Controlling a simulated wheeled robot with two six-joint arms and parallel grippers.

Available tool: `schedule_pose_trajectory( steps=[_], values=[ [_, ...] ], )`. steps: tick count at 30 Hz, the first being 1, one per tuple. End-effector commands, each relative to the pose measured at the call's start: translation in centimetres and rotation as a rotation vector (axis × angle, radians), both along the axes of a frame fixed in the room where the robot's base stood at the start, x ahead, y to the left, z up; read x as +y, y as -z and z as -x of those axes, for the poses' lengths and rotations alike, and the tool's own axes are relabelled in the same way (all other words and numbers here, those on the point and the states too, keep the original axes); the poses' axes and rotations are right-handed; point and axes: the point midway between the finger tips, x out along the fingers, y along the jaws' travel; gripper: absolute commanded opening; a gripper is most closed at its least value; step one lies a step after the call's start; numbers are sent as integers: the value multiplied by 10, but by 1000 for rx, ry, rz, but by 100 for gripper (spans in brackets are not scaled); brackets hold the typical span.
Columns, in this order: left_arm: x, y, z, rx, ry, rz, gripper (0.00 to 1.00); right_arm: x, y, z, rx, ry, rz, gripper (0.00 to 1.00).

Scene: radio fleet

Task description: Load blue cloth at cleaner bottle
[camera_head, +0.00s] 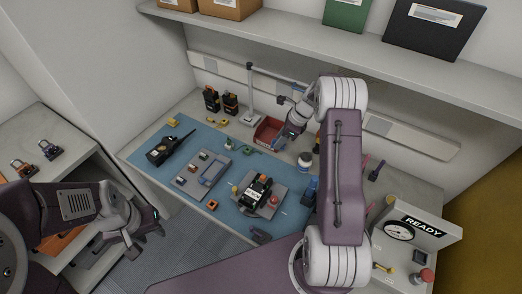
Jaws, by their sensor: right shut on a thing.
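My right gripper (280,145) is at the end of the arm reaching over the bench, beside a red bin (267,131). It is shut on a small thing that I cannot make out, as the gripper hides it. A small blue thing (312,185) stands at the right edge of the blue mat, partly behind my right arm; I cannot tell if it is the cloth or a bottle. A white jar with a dark lid (304,160) stands near it and may be the cleaner. My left gripper (144,236) is open and empty, off the bench at the lower left.
The blue mat (150,177) holds a black radio (168,149), a grey tray (190,190) and an opened device on a fixture (258,190). A lamp stand (251,95) rises behind. A READY dial box (410,229) is at the right. A shelf (300,42) overhangs the back.

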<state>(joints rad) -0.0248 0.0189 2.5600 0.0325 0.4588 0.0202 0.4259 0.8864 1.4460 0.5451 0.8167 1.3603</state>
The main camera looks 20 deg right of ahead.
Motion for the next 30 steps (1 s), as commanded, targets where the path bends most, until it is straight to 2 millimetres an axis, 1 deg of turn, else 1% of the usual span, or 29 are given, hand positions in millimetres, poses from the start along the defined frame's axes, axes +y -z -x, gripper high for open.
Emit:
schedule_pose_trajectory(
  steps=[1,3,6,9,10,12,14,20,26,30],
  values=[
    [0,-8,0,0,0,0,36,-21,-5,2,0,66,0,3],
    [0,-14,0,0,0,0,36,-48,-5,8,3,143,-1,3],
    [0,-20,0,0,0,0,36,-80,-3,22,3,220,0,3],
    [0,-23,0,0,0,0,36,-101,0,35,2,273,0,3],
    [0,-24,0,0,0,0,36,-105,0,37,2,283,0,3],
    [0,-25,0,0,0,0,36,-112,0,41,1,299,0,3],
    [0,-24,0,0,0,0,36,-115,0,43,1,304,0,3],
    [0,-20,0,0,0,0,36,-115,5,43,1,303,1,3],
    [0,0,0,0,0,0,36,-114,25,43,2,302,1,3],
    [0,19,0,0,0,0,36,-114,44,43,2,302,1,3]
  ],
)
